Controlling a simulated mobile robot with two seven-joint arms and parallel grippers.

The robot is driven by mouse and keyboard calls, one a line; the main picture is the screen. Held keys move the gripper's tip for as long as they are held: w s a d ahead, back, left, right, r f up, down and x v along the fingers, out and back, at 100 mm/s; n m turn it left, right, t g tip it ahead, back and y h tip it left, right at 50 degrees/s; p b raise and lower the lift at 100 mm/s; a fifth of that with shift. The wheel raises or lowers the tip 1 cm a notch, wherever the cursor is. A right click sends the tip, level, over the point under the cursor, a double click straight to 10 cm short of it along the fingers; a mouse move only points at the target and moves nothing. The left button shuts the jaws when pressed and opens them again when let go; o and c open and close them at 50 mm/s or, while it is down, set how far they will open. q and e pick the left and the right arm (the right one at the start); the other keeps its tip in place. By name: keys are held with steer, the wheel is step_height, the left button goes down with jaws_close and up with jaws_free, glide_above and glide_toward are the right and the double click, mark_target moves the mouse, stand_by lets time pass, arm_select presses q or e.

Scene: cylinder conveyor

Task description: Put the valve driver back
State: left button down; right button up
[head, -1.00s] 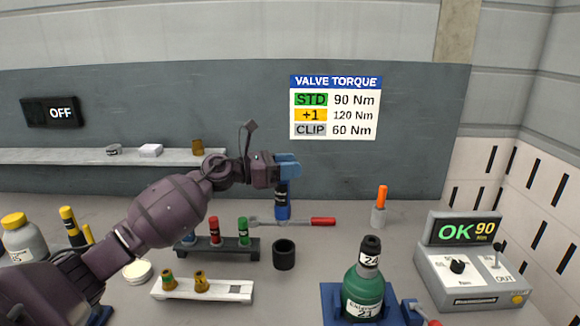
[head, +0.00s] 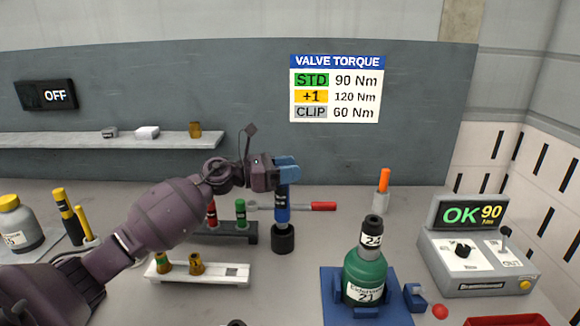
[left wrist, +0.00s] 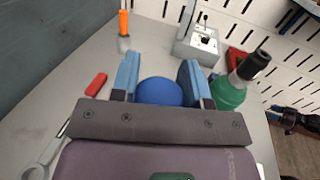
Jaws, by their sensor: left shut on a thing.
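The valve driver (head: 282,205) is blue with a dark band and hangs upright from my left gripper (head: 287,172), which is shut on its top. Its lower end meets the mouth of a black cup-like holder (head: 283,240); how deep it sits inside is hidden. In the left wrist view the driver's round blue top (left wrist: 160,92) lies between the two blue fingers of the left gripper (left wrist: 160,80).
A dark rack (head: 225,235) with red and green drivers stands left of the holder. A red-handled wrench (head: 322,206) lies behind. A white tray (head: 215,277) is in front left. A green bottle (head: 366,270) in a blue base stands right, near the grey OK 90 tester (head: 468,262).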

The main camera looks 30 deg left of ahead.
arm_select(q)
steer(key=shift+r, duration=0.15)
arm_select(e)
steer(key=shift+w+r, duration=0.1)
steer(key=shift+w, duration=0.1)
steer(key=shift+w+a+r, duration=0.1)
steer(key=shift+w+r, duration=0.05)
steer(key=shift+w, duration=0.15)
